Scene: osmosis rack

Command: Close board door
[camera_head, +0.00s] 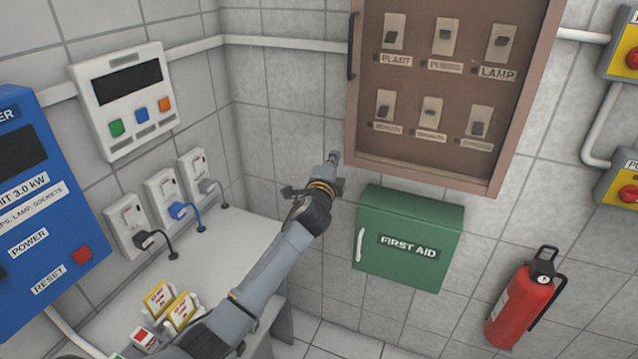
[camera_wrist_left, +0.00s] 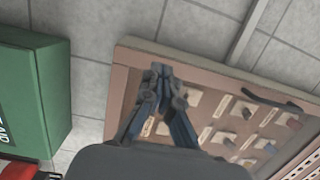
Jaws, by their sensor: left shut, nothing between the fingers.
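The brown board (camera_head: 420,165) hangs on the back wall, with several labelled switches inside its frame. A dark handle (camera_head: 352,45) is on its left edge; the handle also shows in the left wrist view (camera_wrist_left: 272,101). I cannot tell whether a clear door pane lies over the switches. My left gripper (camera_head: 333,158) is shut and empty, near the board's lower left corner and well below the handle. In the left wrist view its fingertips (camera_wrist_left: 161,72) overlap the board's frame (camera_wrist_left: 125,75); contact cannot be told. My right gripper is not in view.
A green first aid box (camera_head: 410,240) hangs just below the board. A red fire extinguisher (camera_head: 525,300) is at the lower right. A white counter (camera_head: 225,245), sockets and a blue power panel (camera_head: 50,220) are on the left.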

